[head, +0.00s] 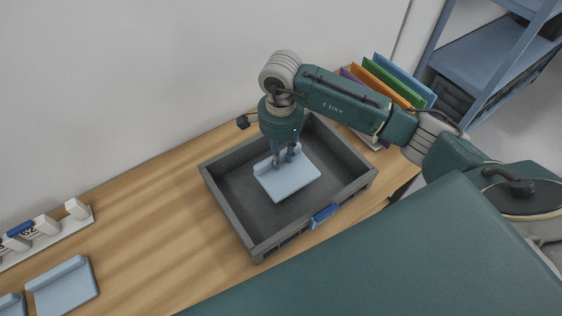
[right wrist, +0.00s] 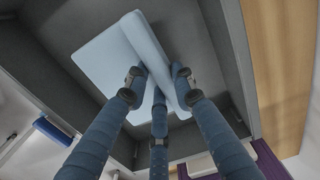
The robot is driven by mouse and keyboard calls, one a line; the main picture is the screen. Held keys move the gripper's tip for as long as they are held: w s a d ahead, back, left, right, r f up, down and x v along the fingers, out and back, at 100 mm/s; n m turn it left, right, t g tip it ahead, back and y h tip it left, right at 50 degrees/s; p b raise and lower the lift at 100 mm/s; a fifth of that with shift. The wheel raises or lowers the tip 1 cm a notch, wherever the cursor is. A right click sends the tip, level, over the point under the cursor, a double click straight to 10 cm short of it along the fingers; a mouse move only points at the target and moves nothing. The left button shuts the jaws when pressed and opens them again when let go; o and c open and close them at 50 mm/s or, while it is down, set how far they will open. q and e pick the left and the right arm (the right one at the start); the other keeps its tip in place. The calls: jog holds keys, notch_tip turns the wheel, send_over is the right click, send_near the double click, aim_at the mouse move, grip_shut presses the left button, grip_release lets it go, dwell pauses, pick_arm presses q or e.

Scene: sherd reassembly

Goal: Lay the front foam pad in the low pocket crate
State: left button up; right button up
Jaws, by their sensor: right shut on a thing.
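A light blue foam pad with a raised ridge along one edge (head: 289,183) is inside the grey low crate (head: 233,217). My right gripper (head: 283,161) points down into the crate and is shut on the pad's ridge. In the right wrist view the fingers (right wrist: 158,88) close on the ridge of the pad (right wrist: 112,58), with the crate's dark floor behind it. I cannot tell whether the pad touches the floor. The crate has a blue tab (head: 323,215) on its near side. My left gripper is not in view.
Another light blue pad (head: 62,288) lies at the lower left, with part of one more beside it. A white rack (head: 45,240) stands behind them. Upright coloured folders (head: 385,85) stand behind the crate at right. The wooden table is bare left of the crate.

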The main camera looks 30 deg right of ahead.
aim_at(281, 162)
notch_tip(281, 162, down, 4)
jog(key=shift+f+p, duration=0.1)
jog(key=shift+p, duration=0.2)
jog(key=shift+f, duration=0.2)
jog(key=o, duration=1)
jog(key=shift+o, duration=0.2)
jog(key=shift+r, duration=0.15)
